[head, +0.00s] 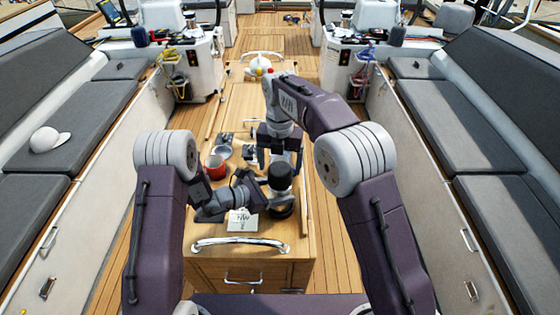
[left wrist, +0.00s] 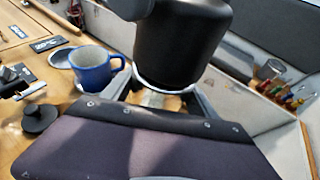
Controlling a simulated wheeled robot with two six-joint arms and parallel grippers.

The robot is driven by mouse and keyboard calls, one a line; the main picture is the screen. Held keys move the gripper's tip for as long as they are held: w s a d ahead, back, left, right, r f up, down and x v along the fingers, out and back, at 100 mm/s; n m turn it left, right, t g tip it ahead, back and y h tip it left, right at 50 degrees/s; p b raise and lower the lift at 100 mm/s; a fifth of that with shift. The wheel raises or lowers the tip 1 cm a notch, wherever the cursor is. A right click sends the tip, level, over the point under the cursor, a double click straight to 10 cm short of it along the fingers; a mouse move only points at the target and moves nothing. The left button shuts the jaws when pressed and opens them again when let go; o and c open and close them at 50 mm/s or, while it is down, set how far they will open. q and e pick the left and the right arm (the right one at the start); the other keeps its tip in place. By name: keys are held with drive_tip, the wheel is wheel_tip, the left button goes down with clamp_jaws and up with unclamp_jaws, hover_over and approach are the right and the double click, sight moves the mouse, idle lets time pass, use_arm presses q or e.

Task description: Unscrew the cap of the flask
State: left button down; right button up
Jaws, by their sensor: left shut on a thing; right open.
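A black flask (head: 280,182) stands upright at the near right part of the cockpit table in the head view. In the left wrist view its black body (left wrist: 182,38) fills the upper middle, with a silver band at its lower end. My left gripper (head: 264,192) reaches in from the left and is shut on the flask; its fingers (left wrist: 165,95) lie on either side in the left wrist view. My right gripper (head: 280,158) is open and points down just above the flask's top. I cannot tell whether its fingers touch the cap.
A red mug (head: 214,166) stands left of the flask; a blue mug (left wrist: 92,68) shows in the left wrist view. A white tag (head: 242,220) lies near the table's front, behind a metal handrail (head: 240,243). Cushioned benches (head: 70,120) flank both sides.

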sight(281, 168)
drive_tip(key=m, duration=0.6)
drive_tip(key=shift+r+m, duration=0.3)
drive_tip(key=m, duration=0.3)
drive_tip(key=shift+r, duration=0.15)
drive_tip(key=m, duration=0.6)
drive_tip(key=shift+r+m, duration=0.25)
drive_tip(key=shift+m, duration=0.05)
drive_tip(key=m, duration=0.3)
drive_tip(key=shift+r+m, duration=0.15)
drive_tip(key=shift+m, duration=0.15)
drive_tip(key=m, duration=0.6)
drive_tip(key=shift+r, duration=0.25)
drive_tip(key=m, duration=0.3)
drive_tip(key=shift+r+m, duration=0.15)
drive_tip(key=shift+m, duration=0.25)
drive_tip(key=m, duration=0.5)
drive_tip(key=shift+r, duration=0.25)
drive_tip(key=m, duration=0.4)
drive_tip(key=shift+r, duration=0.15)
wheel_tip(281, 168, down, 8)
drive_tip(key=shift+f, duration=0.1)
drive_tip(key=c, duration=1.5)
drive_tip(key=shift+o, duration=0.2)
drive_tip(key=n, duration=0.5)
drive_tip(key=shift+n, duration=0.3)
drive_tip(key=n, duration=0.7)
drive_tip(key=shift+w+d, duration=0.1)
